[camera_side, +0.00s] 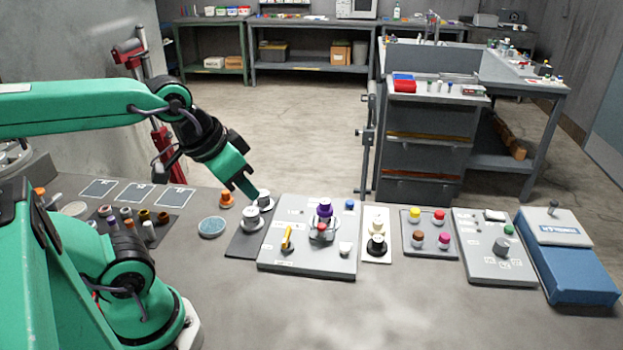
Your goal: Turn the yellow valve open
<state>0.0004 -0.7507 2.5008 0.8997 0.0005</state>
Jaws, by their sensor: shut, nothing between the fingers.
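The yellow valve (287,238) shows as a small yellow-orange lever on the left part of a grey panel (330,268). Its handle stands steeply, leaning slightly to the right. My gripper (252,194) is shut and empty. It points down and to the right, above and to the left of the valve and apart from it. Its tips are close to white-grey knobs (251,217) on a dark plate (243,240); I cannot tell if they touch.
To the right are a white switch plate (377,248), a panel of coloured buttons (430,247) and a blue box (572,272). A blue round dish (212,227) lies left. The front table is clear.

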